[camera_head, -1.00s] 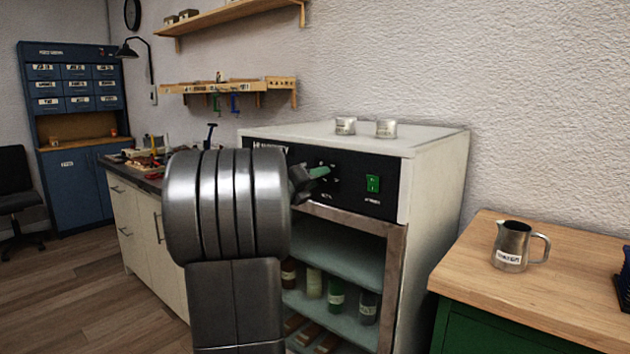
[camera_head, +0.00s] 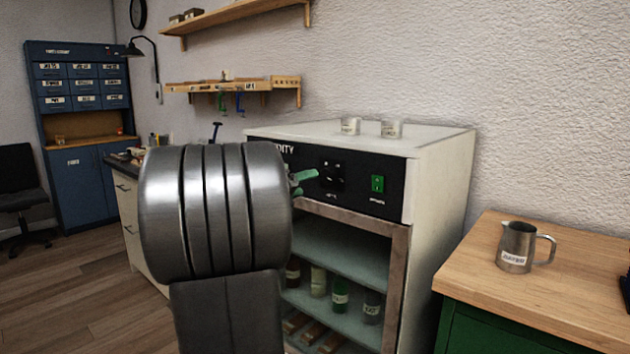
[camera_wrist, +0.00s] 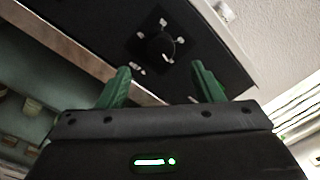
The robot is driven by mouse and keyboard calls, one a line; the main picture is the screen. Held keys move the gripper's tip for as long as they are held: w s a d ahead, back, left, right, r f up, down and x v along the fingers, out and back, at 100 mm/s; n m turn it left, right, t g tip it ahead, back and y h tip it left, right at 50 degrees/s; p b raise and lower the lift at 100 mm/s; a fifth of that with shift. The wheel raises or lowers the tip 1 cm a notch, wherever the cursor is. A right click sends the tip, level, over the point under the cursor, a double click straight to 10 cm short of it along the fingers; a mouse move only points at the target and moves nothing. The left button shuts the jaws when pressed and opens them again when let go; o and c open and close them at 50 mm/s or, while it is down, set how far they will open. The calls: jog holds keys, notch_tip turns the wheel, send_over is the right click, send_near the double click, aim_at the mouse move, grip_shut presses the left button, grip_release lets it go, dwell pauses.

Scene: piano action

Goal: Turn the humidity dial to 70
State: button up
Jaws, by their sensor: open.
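The humidity cabinet (camera_head: 440,190) is a white box with a black front panel (camera_head: 405,188). The round black dial (camera_head: 332,175) with pale marks around it sits on that panel, left of a green switch (camera_head: 377,184). In the wrist view the dial (camera_wrist: 157,46) lies ahead of the two green fingers, roughly between them and apart from them. My gripper (camera_wrist: 158,84) is open and empty. In the head view its green fingertips (camera_head: 305,178) show just left of the dial, and my arm hides the panel's left part. The dial's setting is too small to read.
The cabinet's open shelves (camera_head: 330,255) below the panel hold several bottles. Two small jars (camera_head: 370,127) stand on top. A metal jug (camera_head: 516,247) stands on the wooden-topped green cabinet (camera_head: 560,285) at right. A workbench is behind my arm at left.

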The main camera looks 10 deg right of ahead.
aim_at(325, 177)
jog(key=v, duration=0.6)
jog(key=shift+s+a, duration=0.25)
jog(key=shift+a, duration=0.1)
jog(key=x, duration=1.4)
jog(key=shift+a, duration=0.1)
